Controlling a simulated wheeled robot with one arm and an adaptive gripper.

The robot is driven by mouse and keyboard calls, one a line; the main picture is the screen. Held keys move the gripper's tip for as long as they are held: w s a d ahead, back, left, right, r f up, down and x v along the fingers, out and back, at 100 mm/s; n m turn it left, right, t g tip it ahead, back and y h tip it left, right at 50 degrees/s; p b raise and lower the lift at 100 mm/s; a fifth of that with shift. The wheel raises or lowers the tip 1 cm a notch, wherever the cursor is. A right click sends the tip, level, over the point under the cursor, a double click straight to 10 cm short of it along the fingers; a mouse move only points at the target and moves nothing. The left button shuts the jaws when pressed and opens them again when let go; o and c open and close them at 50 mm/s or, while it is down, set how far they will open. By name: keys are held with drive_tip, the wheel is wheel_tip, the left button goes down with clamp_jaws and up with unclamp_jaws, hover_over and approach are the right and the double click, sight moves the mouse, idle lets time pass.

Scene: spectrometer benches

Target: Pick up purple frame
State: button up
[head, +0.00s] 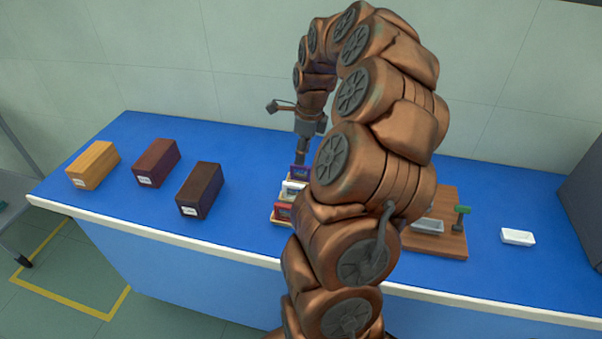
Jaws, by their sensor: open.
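The purple frame (299,172) stands at the back of a row of small frames on the blue bench, left of my arm. A white frame (291,191) and a red frame (284,210) are in front of it in the same row. My gripper (302,160) points down just above the purple frame, close to its top edge. Its jaws are open, though they look small and dark here. I cannot tell whether they touch the frame. My arm hides the right side of the row.
Three boxes, tan (92,166), reddish brown (156,162) and dark brown (200,190), stand on the blue bench (250,165) at left. A wooden board (449,243) with a grey tray (428,226) and a small green-topped stand (461,212) lies right of my arm.

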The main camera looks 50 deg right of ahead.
sight(300, 169)
drive_tip(key=shift+w+d+f+p, duration=0.15)
drive_tip(key=shift+f+p, duration=0.35)
drive_tip(key=shift+f, duration=0.75)
drive_tip(key=shift+w+a+f+p, duration=0.15)
drive_tip(key=shift+f+p, duration=0.4)
drive_tip(key=shift+f, duration=0.7)
drive_tip(key=shift+w+d+f+p, duration=0.1)
drive_tip(key=shift+w+f+p, duration=0.3)
drive_tip(key=shift+f, duration=0.85)
drive_tip(key=shift+s, duration=0.15)
clamp_jaws()
